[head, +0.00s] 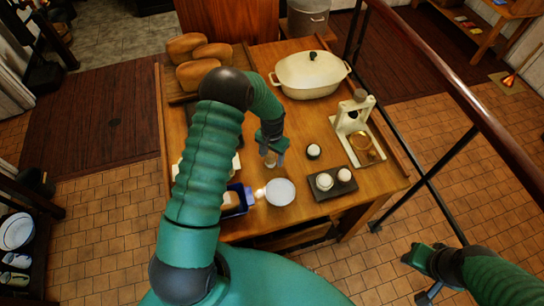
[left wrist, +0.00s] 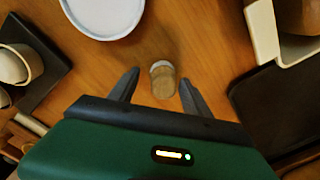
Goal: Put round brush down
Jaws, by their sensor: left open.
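The round brush (head: 270,160) is a small tan piece with a pale end, at the middle of the wooden table (head: 300,120). It also shows in the left wrist view (left wrist: 162,82), between the two fingertips, with a gap to each finger. It seems to rest on the table. My left gripper (head: 272,146) is just above it, open, and partly covers it in the head view. My right gripper (head: 420,260) is away from the table at the lower right, over the tiled floor; its jaws are too unclear to read.
A white dish (head: 280,192) lies close in front of the brush. A dark tray (head: 323,193) with white round things is at the right. A cream pot (head: 311,74), loaves (head: 198,68) and a cream stand (head: 352,117) stand further back.

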